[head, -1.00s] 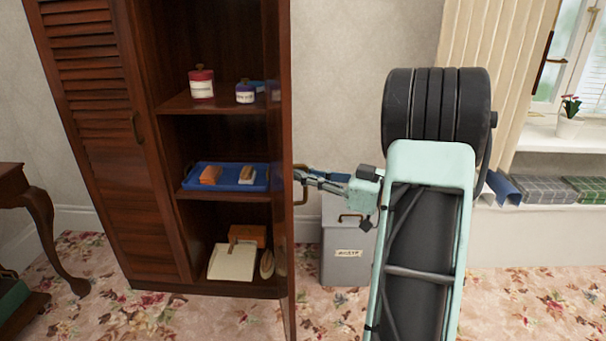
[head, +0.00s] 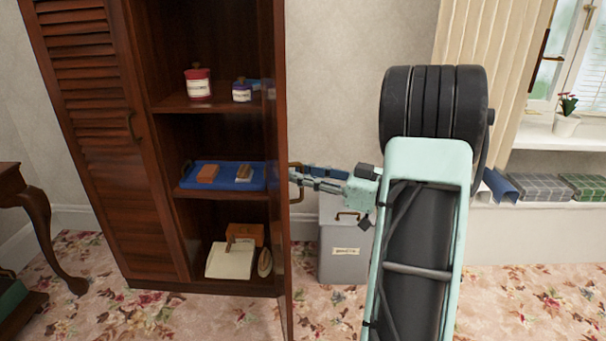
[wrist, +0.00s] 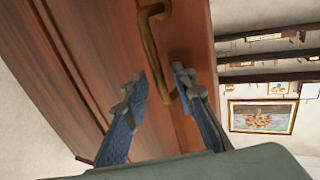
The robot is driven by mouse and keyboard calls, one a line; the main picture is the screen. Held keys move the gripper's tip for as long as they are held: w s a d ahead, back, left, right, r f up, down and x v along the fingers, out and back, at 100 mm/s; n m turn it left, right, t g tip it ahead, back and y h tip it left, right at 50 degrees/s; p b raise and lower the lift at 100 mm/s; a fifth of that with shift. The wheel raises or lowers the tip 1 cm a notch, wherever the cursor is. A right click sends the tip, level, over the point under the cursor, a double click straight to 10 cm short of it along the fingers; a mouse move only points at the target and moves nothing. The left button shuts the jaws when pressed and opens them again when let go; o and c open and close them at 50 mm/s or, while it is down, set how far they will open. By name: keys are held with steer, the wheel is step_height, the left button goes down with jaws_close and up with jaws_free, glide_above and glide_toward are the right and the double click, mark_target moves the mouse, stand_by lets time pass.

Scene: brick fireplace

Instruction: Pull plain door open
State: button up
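The plain door (head: 281,130) of the dark wooden cabinet stands swung wide open, seen nearly edge-on in the head view. Its brass handle (head: 297,190) is on the side facing my gripper (head: 301,174). In the wrist view the door (wrist: 92,65) fills the upper left, and the curved handle (wrist: 150,40) runs down toward the space between my fingertips (wrist: 156,77). The blue fingers are spread apart, with the handle's lower part close to the right finger. I cannot tell whether they touch.
The louvred door (head: 90,110) beside the opening is closed. Shelves hold jars, a blue tray (head: 220,187) and small items. A grey box (head: 343,262) stands on the floor behind my gripper. A dark table (head: 30,205) is at left; patterned carpet (head: 240,322) lies clear in front.

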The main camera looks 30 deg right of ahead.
steer(key=v, duration=1.2)
steer(key=shift+w+r, duration=0.1)
